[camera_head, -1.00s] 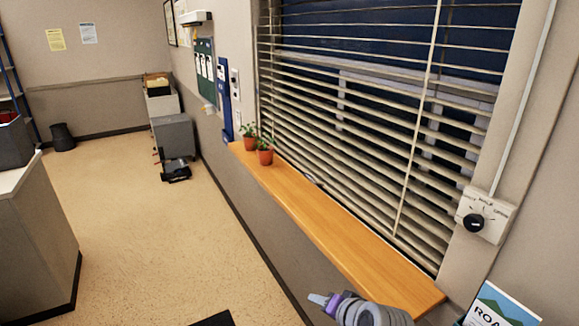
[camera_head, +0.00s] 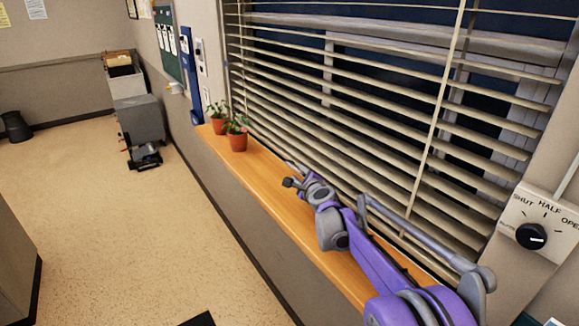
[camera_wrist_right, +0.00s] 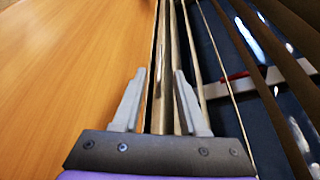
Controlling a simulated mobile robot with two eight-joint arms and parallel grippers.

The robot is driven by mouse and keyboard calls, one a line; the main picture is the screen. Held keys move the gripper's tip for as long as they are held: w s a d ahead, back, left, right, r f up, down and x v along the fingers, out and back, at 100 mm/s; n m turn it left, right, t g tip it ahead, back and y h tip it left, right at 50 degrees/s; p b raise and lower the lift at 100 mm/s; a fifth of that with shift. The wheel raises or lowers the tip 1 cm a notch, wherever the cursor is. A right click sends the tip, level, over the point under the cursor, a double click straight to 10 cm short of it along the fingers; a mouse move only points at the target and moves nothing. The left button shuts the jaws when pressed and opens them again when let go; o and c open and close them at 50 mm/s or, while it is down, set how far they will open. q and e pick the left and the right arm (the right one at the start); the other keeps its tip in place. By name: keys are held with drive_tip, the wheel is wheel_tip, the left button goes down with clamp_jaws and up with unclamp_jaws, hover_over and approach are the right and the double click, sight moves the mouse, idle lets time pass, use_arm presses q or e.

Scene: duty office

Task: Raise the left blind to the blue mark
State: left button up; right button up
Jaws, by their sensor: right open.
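The blind (camera_head: 340,130) hangs over the window above the wooden sill, its pale slats spaced apart and lowered almost to the sill. My right gripper (camera_head: 291,176) is low over the sill, close to the blind's lower edge. In the right wrist view the open fingers (camera_wrist_right: 159,98) stand on either side of a pale rail (camera_wrist_right: 159,75) at the blind's lower edge. I cannot tell whether they touch it. I cannot make out a blue mark in these frames. My left gripper is not in view.
Two potted plants, the nearer one (camera_head: 238,138), stand at the sill's far end. A dial (camera_head: 531,236) marked SHUT, HALF and OPEN is on the wall at right. The wooden sill (camera_head: 265,195) runs below the blind. A grey cabinet (camera_head: 140,118) stands farther back.

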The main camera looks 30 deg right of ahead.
sight(293, 167)
drive_tip(key=x, duration=0.8)
drive_tip(key=shift+f, duration=0.15)
clamp_jaws()
idle(1.1)
